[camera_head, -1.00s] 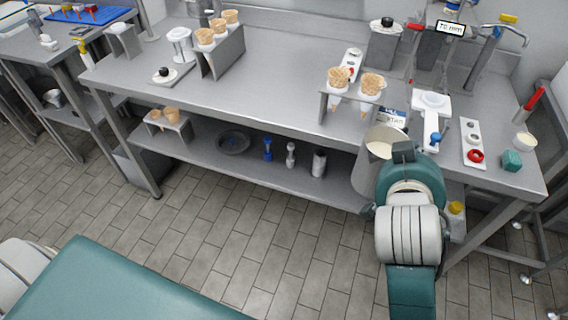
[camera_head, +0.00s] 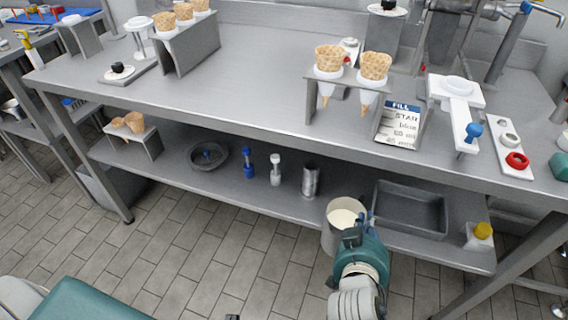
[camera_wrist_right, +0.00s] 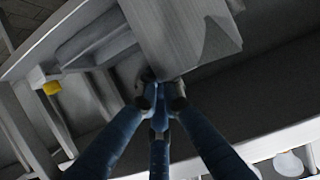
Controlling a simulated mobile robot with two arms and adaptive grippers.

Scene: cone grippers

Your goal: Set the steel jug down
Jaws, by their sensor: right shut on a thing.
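The steel jug (camera_head: 329,238) is upright and holds a pale cream liquid. It is at the front edge of the lower shelf (camera_head: 270,208), left of a grey tray. I cannot tell whether its base touches the shelf. My right gripper (camera_head: 362,226) is shut on the jug's near right side. In the right wrist view, the blue fingers (camera_wrist_right: 160,95) close together against a large grey surface, seemingly the jug (camera_wrist_right: 180,35). The grip point is partly hidden by the fingers. My left gripper is not in view.
The grey tray (camera_head: 436,228) and a yellow-capped container (camera_head: 478,240) are right of the jug. A steel cylinder (camera_head: 310,181), white and blue tools, and a dark dish (camera_head: 208,167) stand to its left. The tabletop edge (camera_head: 300,133) overhangs the shelf.

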